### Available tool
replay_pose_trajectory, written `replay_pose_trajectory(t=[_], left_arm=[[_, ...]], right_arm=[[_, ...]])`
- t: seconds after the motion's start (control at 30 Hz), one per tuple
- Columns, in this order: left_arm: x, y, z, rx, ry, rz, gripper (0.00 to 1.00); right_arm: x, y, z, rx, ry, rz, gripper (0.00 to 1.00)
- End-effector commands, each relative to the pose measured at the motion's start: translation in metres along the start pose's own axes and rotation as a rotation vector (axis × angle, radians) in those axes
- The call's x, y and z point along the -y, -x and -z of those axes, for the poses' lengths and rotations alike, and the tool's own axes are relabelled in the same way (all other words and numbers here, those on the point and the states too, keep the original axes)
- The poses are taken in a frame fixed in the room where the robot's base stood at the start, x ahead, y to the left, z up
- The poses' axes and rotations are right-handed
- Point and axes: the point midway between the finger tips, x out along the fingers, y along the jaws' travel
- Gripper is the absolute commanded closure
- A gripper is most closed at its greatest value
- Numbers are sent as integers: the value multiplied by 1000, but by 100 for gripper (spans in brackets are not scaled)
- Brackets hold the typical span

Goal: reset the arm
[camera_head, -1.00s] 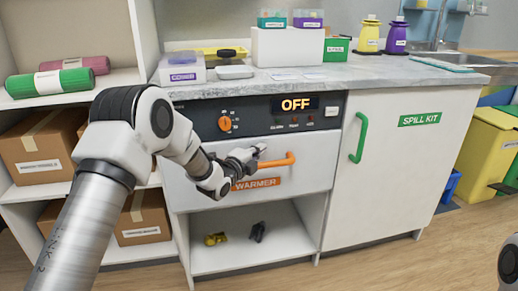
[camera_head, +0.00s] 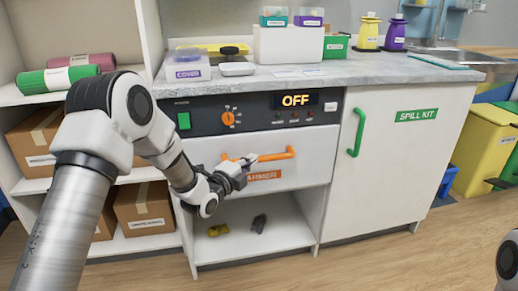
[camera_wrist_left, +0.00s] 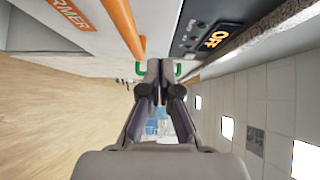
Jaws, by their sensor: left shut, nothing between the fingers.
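My left gripper (camera_head: 250,160) is in front of the white warmer drawer (camera_head: 312,172), by the left part of its orange bar handle (camera_head: 276,155). Its fingers are shut with nothing between them. In the left wrist view the closed fingertips (camera_wrist_left: 160,66) show at the centre, with the orange handle (camera_wrist_left: 122,22) to their upper left. I cannot tell whether they touch it. The drawer looks shut. The panel display (camera_head: 296,100) above it reads OFF. My right gripper is out of view.
An orange knob (camera_head: 228,118) and a green switch (camera_head: 184,121) are on the panel. The counter (camera_head: 385,70) above holds boxes and bottles. A cabinet with a green handle (camera_head: 358,133) stands to the right. Shelves with cardboard boxes (camera_head: 142,208) are at the left. Open floor lies in front.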

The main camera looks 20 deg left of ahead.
Motion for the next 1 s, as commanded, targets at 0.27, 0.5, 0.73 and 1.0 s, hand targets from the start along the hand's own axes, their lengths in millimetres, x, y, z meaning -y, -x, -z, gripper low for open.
replay_pose_trajectory(t=[0.27, 0.5, 0.73, 1.0], left_arm=[[0, 29, 1, -2, -1, 0, 100], [-54, 36, 13, -22, 3, -90, 100], [-220, 123, 69, -25, 146, -506, 100], [-346, 311, 115, 397, 708, -1089, 100]], right_arm=[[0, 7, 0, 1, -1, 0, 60], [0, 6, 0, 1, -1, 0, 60], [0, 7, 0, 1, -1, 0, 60], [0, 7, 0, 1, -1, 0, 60]])
